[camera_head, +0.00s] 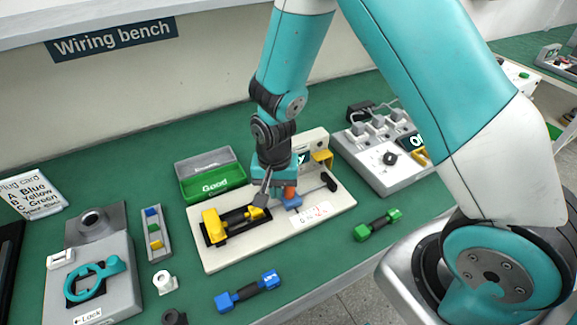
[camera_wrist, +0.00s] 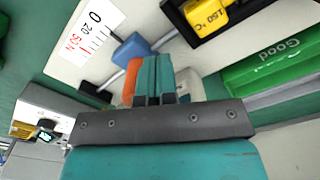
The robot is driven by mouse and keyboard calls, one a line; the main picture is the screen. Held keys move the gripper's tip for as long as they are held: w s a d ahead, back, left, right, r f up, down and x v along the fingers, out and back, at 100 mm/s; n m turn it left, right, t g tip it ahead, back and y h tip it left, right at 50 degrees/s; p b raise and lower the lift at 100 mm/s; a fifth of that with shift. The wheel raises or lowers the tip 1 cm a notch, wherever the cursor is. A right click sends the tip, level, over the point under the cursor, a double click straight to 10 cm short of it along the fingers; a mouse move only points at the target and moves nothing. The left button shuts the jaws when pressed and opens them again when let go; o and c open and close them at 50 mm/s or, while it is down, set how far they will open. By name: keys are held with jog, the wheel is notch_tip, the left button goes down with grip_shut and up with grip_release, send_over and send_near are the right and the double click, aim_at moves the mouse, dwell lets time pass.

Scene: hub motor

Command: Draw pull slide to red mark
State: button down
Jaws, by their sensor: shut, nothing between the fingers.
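The pull slide's blue block (camera_head: 293,203) sits on a thin metal rod on the cream fixture board (camera_head: 222,260). The blue block (camera_wrist: 131,49) also shows in the wrist view, just beyond and left of my fingertips. A white scale card (camera_head: 311,213) lies beside the rod; in the wrist view the card (camera_wrist: 92,28) reads 0, 20 and a red 50 N. My gripper (camera_head: 276,190) is shut and empty, low over the board close to the block. The wrist view shows its teal fingers (camera_wrist: 157,58) together. An orange part (camera_wrist: 128,84) shows beside them; contact with the block is unclear.
A yellow tool (camera_head: 214,227) in a black cradle sits left on the board. A green "Good" bin (camera_head: 212,185) stands behind. Blue (camera_head: 248,291) and green (camera_head: 377,225) dumbbell-shaped parts lie in front. A socket panel (camera_head: 384,150) is at right.

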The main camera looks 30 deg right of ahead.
aim_at(296, 192)
jog(key=shift+f, duration=0.5)
jog(key=shift+d, duration=2.8)
jog(key=shift+a, duration=0.15)
jog(key=shift+a+r, duration=0.15)
jog(key=shift+a, duration=0.5)
notch_tip(296, 192, up, 8)
jog(key=p, duration=0.7)
